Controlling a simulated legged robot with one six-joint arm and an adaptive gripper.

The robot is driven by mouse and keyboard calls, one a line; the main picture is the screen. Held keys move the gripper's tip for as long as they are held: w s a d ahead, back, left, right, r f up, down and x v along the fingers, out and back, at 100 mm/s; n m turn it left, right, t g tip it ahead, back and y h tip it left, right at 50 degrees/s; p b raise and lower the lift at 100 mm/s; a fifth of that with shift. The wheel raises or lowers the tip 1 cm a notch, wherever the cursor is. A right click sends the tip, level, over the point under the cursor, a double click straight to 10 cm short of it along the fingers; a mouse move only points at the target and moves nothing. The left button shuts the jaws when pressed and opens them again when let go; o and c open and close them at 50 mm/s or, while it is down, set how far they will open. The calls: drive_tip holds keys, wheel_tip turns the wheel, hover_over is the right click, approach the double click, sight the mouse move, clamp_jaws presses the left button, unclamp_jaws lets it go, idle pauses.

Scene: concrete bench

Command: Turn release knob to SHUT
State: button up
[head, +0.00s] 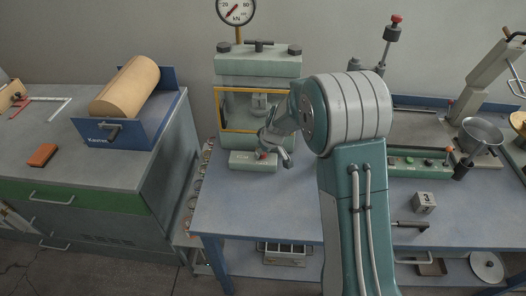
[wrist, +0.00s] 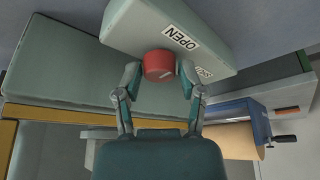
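The red release knob (wrist: 158,64) sits on the pale green block (wrist: 135,22) at the press's foot. In the wrist view a white "OPEN" label is beside the knob, and a second label, partly hidden by a finger, is lower right. A short pale mark shows on the knob; I cannot tell which label it points to. My gripper (wrist: 160,76) has one finger on each side of the knob, with narrow gaps showing, so it looks open. In the head view the knob (head: 262,155) shows just left of my gripper (head: 275,150).
The press (head: 257,65) with its yellow-framed window stands behind the block. Right on the blue bench (head: 240,205) are a green control box (head: 415,163), a cube marked 3 (head: 424,202) and a metal bowl (head: 481,134). A blue holder with a brown roll (head: 125,85) stands left.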

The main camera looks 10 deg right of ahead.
clamp_jaws()
drive_tip(key=shift+m, duration=0.4)
drive_tip(key=shift+s+a+f+m+t+h, duration=0.1)
drive_tip(key=shift+m+t+h, duration=0.3)
drive_tip(key=shift+m, duration=0.7)
drive_tip(key=m+h, duration=0.2)
drive_tip(key=m, duration=0.2)
drive_tip(key=shift+m, duration=0.3)
drive_tip(key=m+h, duration=0.1)
drive_tip(key=m, duration=0.4)
drive_tip(key=shift+a+g+h, duration=0.15)
drive_tip(key=shift+g+h, duration=0.15)
drive_tip(key=shift+h, duration=0.1)
drive_tip(key=m+g+h, duration=0.1)
drive_tip(key=m, duration=0.4)
drive_tip(key=shift+a, duration=0.1)
drive_tip(key=shift+m+h, duration=0.3)
